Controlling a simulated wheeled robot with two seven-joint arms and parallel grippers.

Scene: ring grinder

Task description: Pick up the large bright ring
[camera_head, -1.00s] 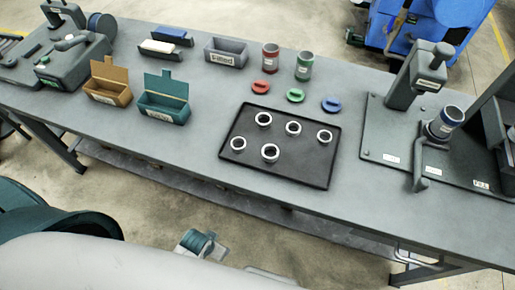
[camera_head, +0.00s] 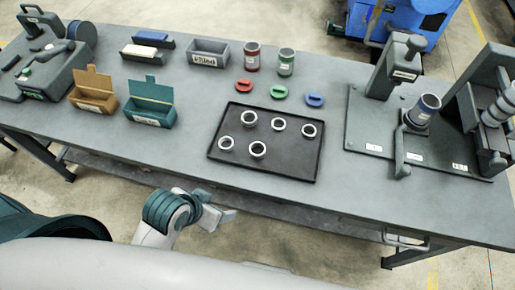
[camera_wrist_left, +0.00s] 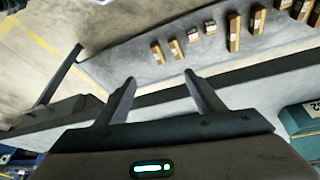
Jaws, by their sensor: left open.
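Several pale metal rings lie flat and apart on a black tray (camera_head: 285,161) on the workbench. One ring (camera_head: 257,149) is at the tray's near edge, and another ring (camera_head: 249,118) is at its far left. Their sizes and brightness look close, so I cannot tell which is the large bright one. My left gripper (camera_head: 226,214) is low in front of the bench, left of and nearer than the tray. In the left wrist view its two fingers (camera_wrist_left: 162,80) are spread with nothing between them. My right gripper is not in view.
A brown bin (camera_head: 92,101) and a teal bin (camera_head: 150,115) stand left of the tray. Red, green and blue pieces and two cans (camera_head: 252,57) are behind it. A press fixture (camera_head: 393,70) stands to the right. Bare benchtop (camera_head: 190,150) lies left of the tray.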

